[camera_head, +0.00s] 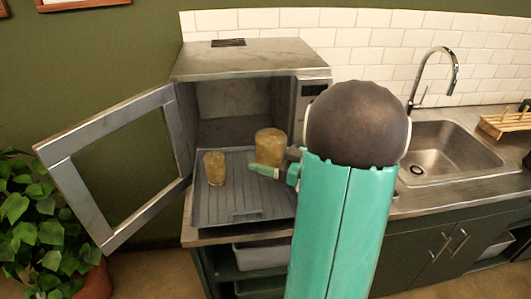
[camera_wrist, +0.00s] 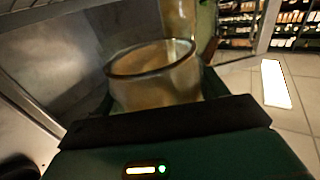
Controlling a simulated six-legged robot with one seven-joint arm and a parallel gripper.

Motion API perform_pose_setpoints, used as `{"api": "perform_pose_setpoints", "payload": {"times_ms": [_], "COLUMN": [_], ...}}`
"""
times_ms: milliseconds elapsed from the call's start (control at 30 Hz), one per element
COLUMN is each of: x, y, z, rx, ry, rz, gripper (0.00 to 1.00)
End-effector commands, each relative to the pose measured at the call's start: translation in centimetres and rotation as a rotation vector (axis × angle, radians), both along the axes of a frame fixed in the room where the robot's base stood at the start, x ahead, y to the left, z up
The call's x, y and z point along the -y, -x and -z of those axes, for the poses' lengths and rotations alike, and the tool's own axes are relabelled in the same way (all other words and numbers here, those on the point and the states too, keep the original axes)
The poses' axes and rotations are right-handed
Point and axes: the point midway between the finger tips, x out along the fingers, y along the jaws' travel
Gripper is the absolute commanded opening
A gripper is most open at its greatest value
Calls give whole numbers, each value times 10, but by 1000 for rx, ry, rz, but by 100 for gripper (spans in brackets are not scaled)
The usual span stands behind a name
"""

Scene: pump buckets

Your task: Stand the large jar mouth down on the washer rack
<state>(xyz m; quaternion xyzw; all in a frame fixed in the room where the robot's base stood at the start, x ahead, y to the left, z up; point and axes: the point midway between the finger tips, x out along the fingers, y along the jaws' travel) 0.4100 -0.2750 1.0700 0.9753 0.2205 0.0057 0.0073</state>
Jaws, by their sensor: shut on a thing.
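The large jar (camera_head: 270,143), an amber see-through vessel, stands about upright at the right part of the washer rack (camera_head: 240,207). In the wrist view the large jar (camera_wrist: 155,80) fills the space in front of my gripper, with a round rim showing. I cannot tell which end is its mouth, or whether its lower end touches the rack. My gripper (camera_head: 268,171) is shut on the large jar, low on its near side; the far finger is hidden. A smaller amber jar (camera_head: 215,168) stands on the rack to the left.
The washer (camera_head: 240,60) stands behind the pulled-out grey rack, its door (camera_head: 120,165) swung open to the left. A sink (camera_head: 450,150) with a tall tap (camera_head: 445,65) is at the right. A wooden drying rack (camera_head: 505,123) lies beyond it. A plant (camera_head: 40,220) stands at the left.

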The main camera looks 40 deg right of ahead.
Motion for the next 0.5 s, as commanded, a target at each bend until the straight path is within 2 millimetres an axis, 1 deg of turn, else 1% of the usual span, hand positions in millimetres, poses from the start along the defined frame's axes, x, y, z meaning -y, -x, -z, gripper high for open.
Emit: {"api": "perform_pose_setpoints", "payload": {"times_ms": [33, 200, 333, 500], "x": [-8, -13, -13, -14], "y": [2, 2, 0, -8], "z": [14, 27, 35, 46], "rx": [-23, -31, -31, -32], "ry": [-23, -24, -24, -20], "rz": [-8, -9, -15, -22], "gripper": [41, 41, 41, 41]}}
